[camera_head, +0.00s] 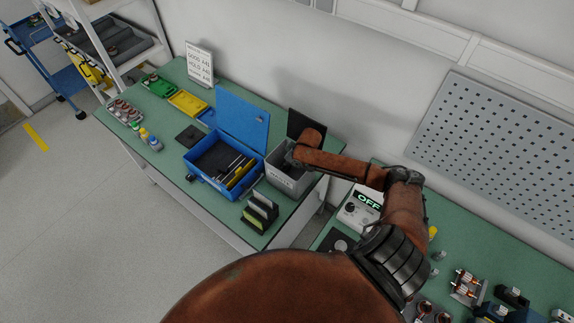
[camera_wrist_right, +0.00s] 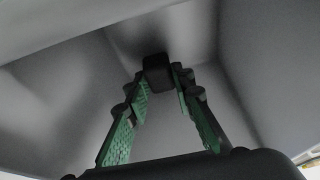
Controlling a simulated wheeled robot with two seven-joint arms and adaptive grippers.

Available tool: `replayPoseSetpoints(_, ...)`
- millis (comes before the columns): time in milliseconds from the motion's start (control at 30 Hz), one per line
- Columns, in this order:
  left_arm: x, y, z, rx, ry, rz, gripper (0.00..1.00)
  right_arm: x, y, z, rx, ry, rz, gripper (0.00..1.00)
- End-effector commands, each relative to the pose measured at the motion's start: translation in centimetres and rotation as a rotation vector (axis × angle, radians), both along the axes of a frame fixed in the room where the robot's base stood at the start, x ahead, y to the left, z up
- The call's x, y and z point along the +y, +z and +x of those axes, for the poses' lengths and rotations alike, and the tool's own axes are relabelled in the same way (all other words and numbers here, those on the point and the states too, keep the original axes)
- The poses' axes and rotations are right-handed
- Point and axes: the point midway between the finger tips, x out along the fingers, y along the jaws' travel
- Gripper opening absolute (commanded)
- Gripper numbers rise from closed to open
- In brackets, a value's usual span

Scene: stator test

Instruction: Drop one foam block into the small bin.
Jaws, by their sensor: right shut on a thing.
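The small bin (camera_head: 287,183) is a light grey open box on the left green table, right of the blue case. Its pale inner walls (camera_wrist_right: 65,95) surround my right gripper (camera_wrist_right: 158,78) in the right wrist view. The right gripper is shut on a small dark foam block (camera_wrist_right: 157,66), held between the tips of its green-padded fingers inside the bin. In the head view my right arm reaches over the bin, and the fingers and the block are hard to make out there. My left gripper is not in view.
An open blue case (camera_head: 214,180) with dark lining stands left of the bin. Upright dark and green slabs (camera_head: 260,211) stand in front. A dark panel (camera_head: 304,124) rises behind the bin. A control box reading OFF (camera_head: 361,207) sits on the right table.

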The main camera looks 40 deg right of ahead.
Motion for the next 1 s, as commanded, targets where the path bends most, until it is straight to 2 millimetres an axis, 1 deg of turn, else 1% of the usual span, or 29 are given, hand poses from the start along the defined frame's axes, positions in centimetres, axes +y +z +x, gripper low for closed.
replayPoseSetpoints(33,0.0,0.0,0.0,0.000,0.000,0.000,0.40,0.0,0.0,0.0,0.000,0.000,0.000,0.13)
replayPoseSetpoints(67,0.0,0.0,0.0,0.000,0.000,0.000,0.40,0.0,0.0,0.0,0.000,0.000,0.000,0.23)
replayPoseSetpoints(100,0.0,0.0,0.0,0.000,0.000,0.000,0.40,0.0,0.0,0.0,0.000,0.000,0.000,0.26)
replayPoseSetpoints(300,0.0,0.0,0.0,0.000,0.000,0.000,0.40,0.0,0.0,0.0,0.000,0.000,0.000,0.40)
replayPoseSetpoints(367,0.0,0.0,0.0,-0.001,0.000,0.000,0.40,0.0,0.0,0.0,0.000,0.000,0.000,0.43)
replayPoseSetpoints(600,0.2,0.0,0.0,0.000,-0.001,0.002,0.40,0.0,0.1,0.0,0.000,0.000,0.000,0.43)
replayPoseSetpoints(733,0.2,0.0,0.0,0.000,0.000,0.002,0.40,-0.2,0.7,-0.3,0.000,0.000,-0.001,0.43)
replayPoseSetpoints(867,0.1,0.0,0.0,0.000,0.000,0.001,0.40,-0.4,2.6,-1.0,-0.002,0.001,-0.002,0.43)
replayPoseSetpoints(1000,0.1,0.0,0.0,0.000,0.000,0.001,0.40,-0.7,5.3,-2.1,-0.002,0.001,-0.002,0.43)
